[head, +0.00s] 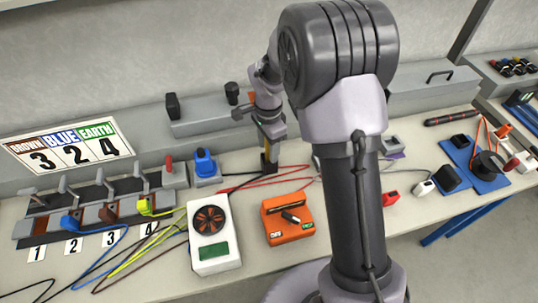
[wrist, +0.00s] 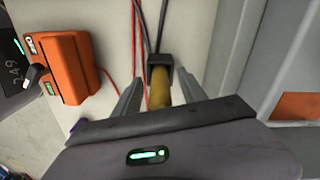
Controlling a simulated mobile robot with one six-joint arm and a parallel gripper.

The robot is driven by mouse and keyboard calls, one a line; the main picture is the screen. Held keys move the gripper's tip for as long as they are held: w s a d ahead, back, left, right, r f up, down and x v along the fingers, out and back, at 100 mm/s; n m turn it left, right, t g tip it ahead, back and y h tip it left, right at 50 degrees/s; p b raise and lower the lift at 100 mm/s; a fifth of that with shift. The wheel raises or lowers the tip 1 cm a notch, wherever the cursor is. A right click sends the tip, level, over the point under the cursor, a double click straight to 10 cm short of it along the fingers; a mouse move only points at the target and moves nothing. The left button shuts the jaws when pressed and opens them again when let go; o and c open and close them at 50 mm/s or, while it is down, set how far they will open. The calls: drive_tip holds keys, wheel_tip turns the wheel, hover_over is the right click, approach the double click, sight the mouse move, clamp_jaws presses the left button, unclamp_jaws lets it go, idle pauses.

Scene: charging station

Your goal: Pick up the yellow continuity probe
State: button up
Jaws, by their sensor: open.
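The yellow continuity probe (wrist: 160,92) stands between my gripper's two fingers in the wrist view, its far end in a dark square holder (wrist: 159,61). In the head view a thin strip of yellow (head: 270,131) shows at my gripper (head: 267,128), above the black holder (head: 268,163) at the back of the bench. My gripper is open, with a finger on each side of the probe. Gaps show between the fingers and the probe. My wrist body hides the probe's near end.
A grey ledge (head: 205,121) runs along the wall behind.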

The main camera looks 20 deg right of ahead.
drive_tip(key=shift+r, duration=0.1)
drive_tip(key=shift+c, duration=0.4)
clamp_jaws()
